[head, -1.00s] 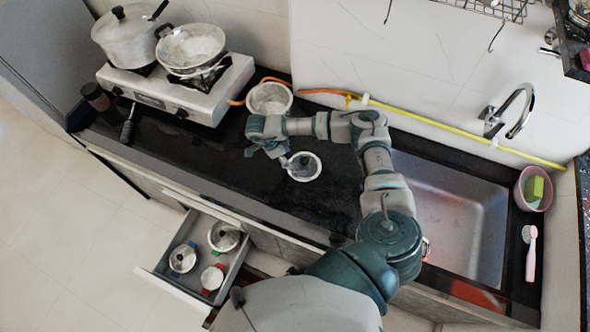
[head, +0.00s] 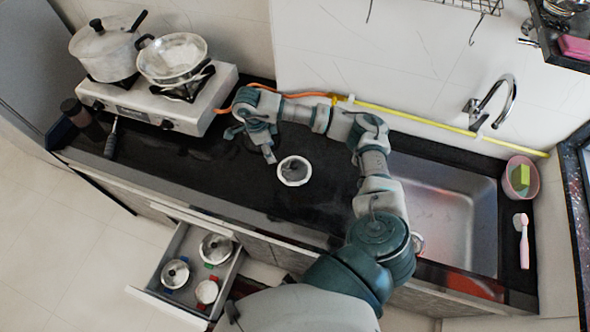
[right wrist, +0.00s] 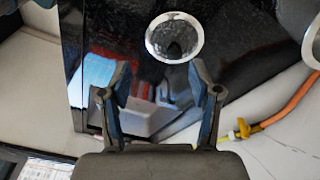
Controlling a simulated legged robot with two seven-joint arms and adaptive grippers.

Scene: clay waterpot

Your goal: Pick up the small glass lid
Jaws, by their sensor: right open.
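A small round piece with a white rim and a dark, see-through-looking middle, apparently the small glass lid (head: 294,171), lies on the black counter. It also shows at the top of the right wrist view (right wrist: 174,37), beyond the fingertips. My right gripper (head: 252,143) is over the counter just left of it, in the head view, apart from it. In the right wrist view the two fingers (right wrist: 158,68) are spread with nothing between them. My left gripper is not in view.
A white stove (head: 160,100) holds a pot (head: 104,52) and a pan (head: 172,57) at the left. An open drawer (head: 187,243) with several round pieces is below the counter. The sink (head: 453,215) is at the right. A yellow hose (head: 440,127) runs along the wall.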

